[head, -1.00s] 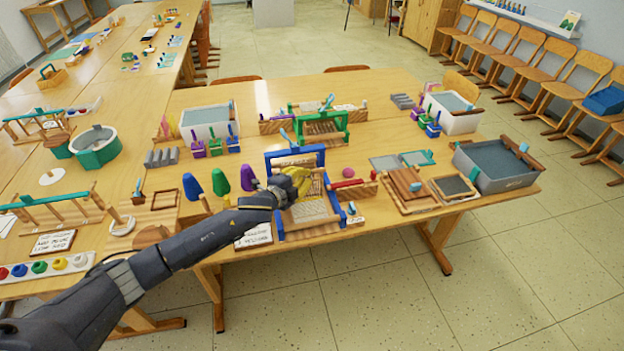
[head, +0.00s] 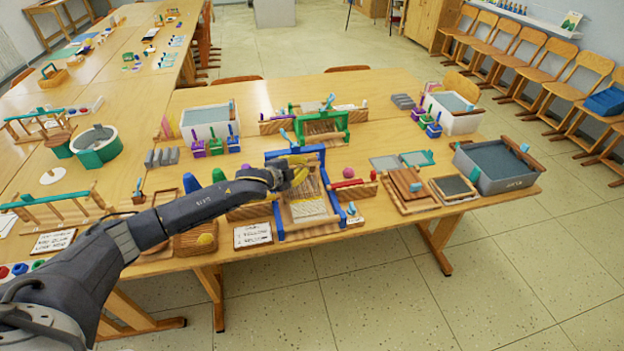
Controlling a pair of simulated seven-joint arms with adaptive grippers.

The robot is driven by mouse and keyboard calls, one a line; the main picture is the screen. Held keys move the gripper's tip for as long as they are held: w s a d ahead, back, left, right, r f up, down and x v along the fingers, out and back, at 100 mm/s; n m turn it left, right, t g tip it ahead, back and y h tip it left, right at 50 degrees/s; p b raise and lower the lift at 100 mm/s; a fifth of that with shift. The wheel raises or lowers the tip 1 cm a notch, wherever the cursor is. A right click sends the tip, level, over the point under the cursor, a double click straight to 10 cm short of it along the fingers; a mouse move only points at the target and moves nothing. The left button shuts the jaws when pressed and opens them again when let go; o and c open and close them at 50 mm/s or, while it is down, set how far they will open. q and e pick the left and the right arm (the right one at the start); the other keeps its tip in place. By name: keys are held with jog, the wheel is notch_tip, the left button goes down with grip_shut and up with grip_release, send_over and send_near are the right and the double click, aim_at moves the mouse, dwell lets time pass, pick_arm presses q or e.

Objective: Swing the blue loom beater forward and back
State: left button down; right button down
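The small loom with a blue frame (head: 276,218) stands near the front edge of the table, with pale warp threads and a light woven strip (head: 307,209) at its near end. A blue crossbar (head: 297,151) spans its far part. My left gripper (head: 300,172) reaches in from the left and is over the loom's middle, just on the near side of that crossbar. Its yellow fingertips are small and partly overlap the loom, so I cannot tell whether they are closed or touch the beater. My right gripper is out of view.
A green-framed loom (head: 334,135) stands behind. A sign card (head: 252,235) and blue and green cones (head: 191,183) are left of the blue loom, partly under my arm. Wooden frames (head: 409,186) and a grey tub (head: 494,170) are right. The floor in front is clear.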

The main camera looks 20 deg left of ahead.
pick_arm(q)
jog(key=shift+w+a+f, duration=0.2)
jog(key=shift+w+a, duration=0.15)
jog(key=shift+w, duration=0.2)
dwell(0.4)
